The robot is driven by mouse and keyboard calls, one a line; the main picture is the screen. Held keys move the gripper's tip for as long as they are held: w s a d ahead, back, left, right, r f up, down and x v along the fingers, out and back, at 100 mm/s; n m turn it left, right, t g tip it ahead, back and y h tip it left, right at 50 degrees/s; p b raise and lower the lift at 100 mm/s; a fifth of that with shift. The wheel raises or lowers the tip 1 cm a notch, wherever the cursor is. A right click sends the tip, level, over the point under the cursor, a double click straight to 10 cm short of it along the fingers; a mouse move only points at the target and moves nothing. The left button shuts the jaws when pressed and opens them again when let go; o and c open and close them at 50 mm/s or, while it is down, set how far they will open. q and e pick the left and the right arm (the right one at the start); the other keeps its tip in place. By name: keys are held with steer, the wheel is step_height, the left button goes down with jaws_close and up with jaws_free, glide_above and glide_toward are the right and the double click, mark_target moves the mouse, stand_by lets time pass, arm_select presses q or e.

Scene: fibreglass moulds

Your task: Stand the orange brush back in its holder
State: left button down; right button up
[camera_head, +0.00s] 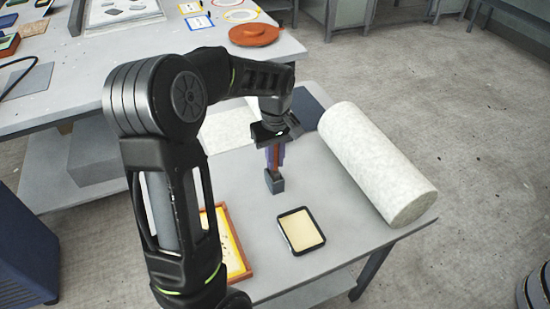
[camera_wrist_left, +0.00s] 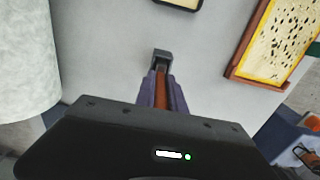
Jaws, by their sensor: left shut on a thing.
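My left gripper (camera_head: 274,158) reaches down over the grey table and is shut on the orange brush (camera_head: 274,154). The brush shows as a narrow orange strip between the purple fingers, also in the left wrist view (camera_wrist_left: 161,92). Right below the fingertips is a small dark grey block, which looks like the holder (camera_head: 274,182); it also shows in the left wrist view (camera_wrist_left: 161,57). The brush's lower end is at the block, but I cannot tell whether it sits inside. The fingers hide most of the brush. My right gripper is not in view.
A large pale roll (camera_head: 375,165) lies along the table's right side. A black-rimmed tray (camera_head: 321,240) with a cream surface is in front of the holder. An orange-framed yellow panel (camera_head: 245,270) lies front left, partly behind my arm. Another table (camera_head: 100,75) stands behind.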

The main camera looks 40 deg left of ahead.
arm_select(q)
steer(key=shift+f, duration=0.15)
steer(key=c, duration=1.3)
jaws_free()
steer(key=shift+f, duration=0.1)
